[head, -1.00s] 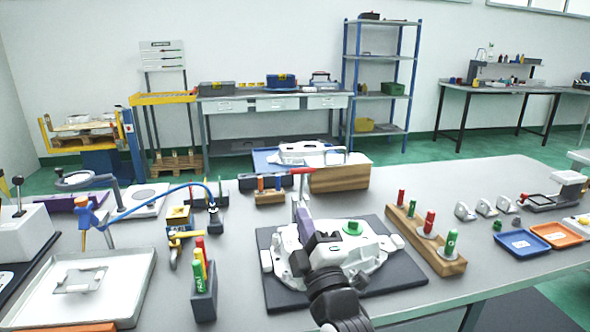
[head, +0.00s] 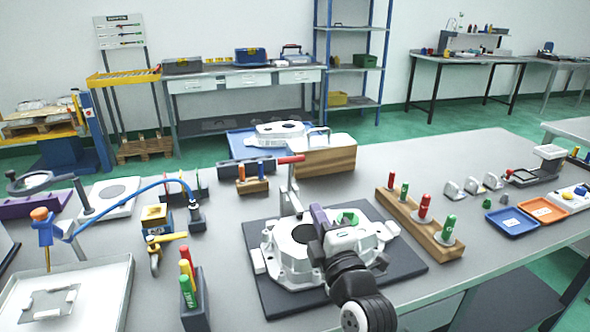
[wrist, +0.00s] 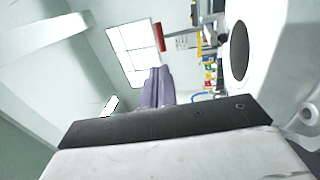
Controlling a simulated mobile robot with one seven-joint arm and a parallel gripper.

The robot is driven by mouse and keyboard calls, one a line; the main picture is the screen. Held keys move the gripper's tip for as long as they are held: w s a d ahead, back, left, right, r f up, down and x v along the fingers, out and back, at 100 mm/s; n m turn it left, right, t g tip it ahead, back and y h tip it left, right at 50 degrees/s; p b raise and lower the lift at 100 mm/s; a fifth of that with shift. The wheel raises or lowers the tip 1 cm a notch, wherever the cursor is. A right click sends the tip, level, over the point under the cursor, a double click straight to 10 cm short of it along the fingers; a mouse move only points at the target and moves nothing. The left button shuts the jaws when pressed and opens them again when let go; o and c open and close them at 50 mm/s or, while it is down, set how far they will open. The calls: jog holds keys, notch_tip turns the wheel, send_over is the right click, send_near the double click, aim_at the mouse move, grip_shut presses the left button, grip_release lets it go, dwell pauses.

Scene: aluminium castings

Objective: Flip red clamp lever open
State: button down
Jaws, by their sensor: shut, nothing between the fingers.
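The red clamp lever (head: 291,159) sticks out sideways, roughly level, from the top of an upright metal clamp (head: 291,192) behind the white casting (head: 290,258). The red lever also shows in the wrist view (wrist: 160,36), above the fingertips. My gripper (head: 318,212) has purple fingers and is low over the casting, right of the clamp post and below the red lever, apart from it. In the wrist view my gripper (wrist: 153,75) has its fingers together with nothing between them. My wrist hides part of the casting.
The casting sits on a dark mat (head: 405,262). A wooden block with a metal handle (head: 325,157) stands behind the clamp. A wooden rack (head: 432,232) with red and green plugs is at right. A dark holder (head: 196,308) with coloured markers is at left.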

aim_at(292, 162)
jog(key=p+x, duration=0.3)
jog(key=x, duration=0.3)
jog(key=p+x, duration=0.4)
jog(key=x, duration=0.3)
jog(key=shift+a+r, duration=0.1)
jog(key=shift+r, duration=0.1)
jog(key=shift+w+a+f, duration=0.1)
jog(key=shift+w, duration=0.45)
